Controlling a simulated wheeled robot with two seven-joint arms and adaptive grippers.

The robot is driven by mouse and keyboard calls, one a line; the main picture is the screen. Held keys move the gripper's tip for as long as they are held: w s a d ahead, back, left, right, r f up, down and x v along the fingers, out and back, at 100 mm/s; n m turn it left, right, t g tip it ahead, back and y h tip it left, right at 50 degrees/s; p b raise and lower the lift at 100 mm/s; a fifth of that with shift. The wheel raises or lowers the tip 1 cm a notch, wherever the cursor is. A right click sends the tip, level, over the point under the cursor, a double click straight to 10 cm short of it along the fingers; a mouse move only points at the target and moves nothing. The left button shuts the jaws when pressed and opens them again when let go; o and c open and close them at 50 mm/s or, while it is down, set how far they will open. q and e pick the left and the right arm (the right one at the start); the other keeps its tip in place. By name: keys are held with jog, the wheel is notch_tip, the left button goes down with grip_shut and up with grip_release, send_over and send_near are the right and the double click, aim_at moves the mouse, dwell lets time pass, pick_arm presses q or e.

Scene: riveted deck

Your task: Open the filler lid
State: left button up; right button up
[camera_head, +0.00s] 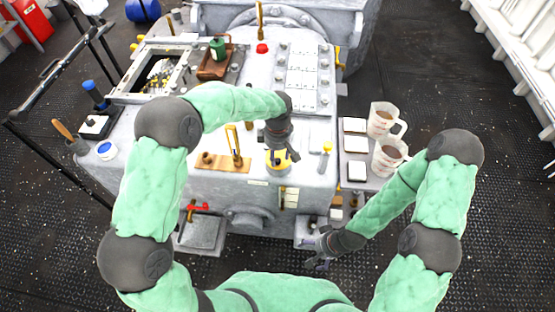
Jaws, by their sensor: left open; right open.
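The filler lid seems to be the yellow round piece (284,161) on top of the grey machine (215,184), near its front edge. My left gripper (281,150) points down right over it and hides much of it. The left gripper is open; I cannot tell whether its fingers touch the lid. The lid looks down on its seat, though the gripper covers most of it. My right gripper (318,260) is open and empty, low in front of the machine, well away from the lid.
A wooden block with a brass lever (233,160) stands left of the lid, and a small yellow-topped fitting (326,147) to its right. Two measuring jugs (381,121) (388,157) stand on the right-hand side shelf. An open hatch (160,73) lies at back left. Dark deck is free at right.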

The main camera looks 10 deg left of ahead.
pick_arm(q)
jog(key=shift+f, duration=1.05)
grip_shut()
jog(key=shift+r, duration=0.1)
